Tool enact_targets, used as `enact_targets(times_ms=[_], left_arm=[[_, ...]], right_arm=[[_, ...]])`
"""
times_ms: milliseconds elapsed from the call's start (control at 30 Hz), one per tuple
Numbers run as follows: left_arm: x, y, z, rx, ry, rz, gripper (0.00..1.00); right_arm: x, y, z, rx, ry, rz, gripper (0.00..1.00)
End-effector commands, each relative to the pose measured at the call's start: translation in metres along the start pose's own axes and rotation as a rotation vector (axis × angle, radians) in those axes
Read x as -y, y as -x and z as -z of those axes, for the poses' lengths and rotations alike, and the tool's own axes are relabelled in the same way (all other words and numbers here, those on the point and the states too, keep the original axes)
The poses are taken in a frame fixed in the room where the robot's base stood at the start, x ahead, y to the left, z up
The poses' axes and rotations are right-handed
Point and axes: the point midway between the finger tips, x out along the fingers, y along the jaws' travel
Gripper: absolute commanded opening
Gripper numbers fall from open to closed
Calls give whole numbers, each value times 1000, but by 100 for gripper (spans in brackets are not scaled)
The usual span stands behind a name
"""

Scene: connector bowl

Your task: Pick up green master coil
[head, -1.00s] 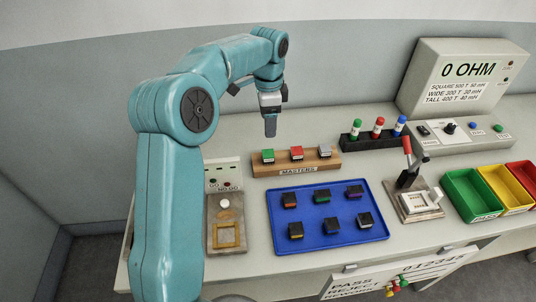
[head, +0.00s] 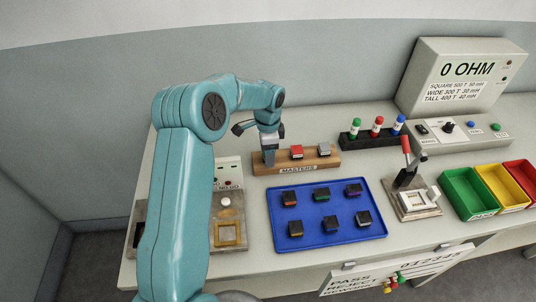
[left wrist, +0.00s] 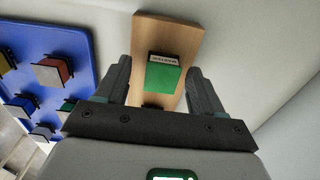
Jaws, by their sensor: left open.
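The green master coil (left wrist: 162,77) sits on the wooden masters rack (left wrist: 180,28), with a pale label along one edge. In the left wrist view it lies between the two fingers of my left gripper (left wrist: 159,68), with a visible gap on each side. In the head view my left gripper (head: 269,158) points down at the left end of the rack (head: 325,163) and hides the green coil. The gripper is open and holds nothing. A red master (head: 296,152) and a grey master (head: 323,149) stand to the right on the rack. My right gripper is not in view.
A blue tray (head: 328,243) with several coloured coils lies in front of the rack. Behind right stands a dark holder with three capped bottles (head: 377,127). A lever fixture (head: 415,200) and green (head: 473,193) and yellow bins are at right.

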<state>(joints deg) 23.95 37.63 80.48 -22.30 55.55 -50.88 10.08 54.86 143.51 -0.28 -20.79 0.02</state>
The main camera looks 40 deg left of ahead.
Motion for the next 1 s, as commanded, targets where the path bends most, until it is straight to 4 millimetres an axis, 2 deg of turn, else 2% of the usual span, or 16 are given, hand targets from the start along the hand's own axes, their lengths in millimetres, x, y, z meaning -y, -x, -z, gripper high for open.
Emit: enact_targets(times_ms=[67, 100, 267, 300, 667, 867, 1000], left_arm=[[0, 0, 0, 0, 0, 0, 68], [0, 0, 0, 0, 0, 0, 65], [0, 0, 0, 0, 0, 0, 13], [0, 0, 0, 0, 0, 0, 7], [0, 5, 0, 0, 0, 2, 6], [1, 30, 1, -2, 0, 5, 6], [0, 60, 1, -3, 0, 5, 6]], right_arm=[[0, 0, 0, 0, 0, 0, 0], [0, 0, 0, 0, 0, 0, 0], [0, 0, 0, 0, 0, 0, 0], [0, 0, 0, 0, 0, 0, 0], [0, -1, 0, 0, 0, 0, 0], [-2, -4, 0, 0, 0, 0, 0], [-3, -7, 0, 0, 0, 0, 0]])
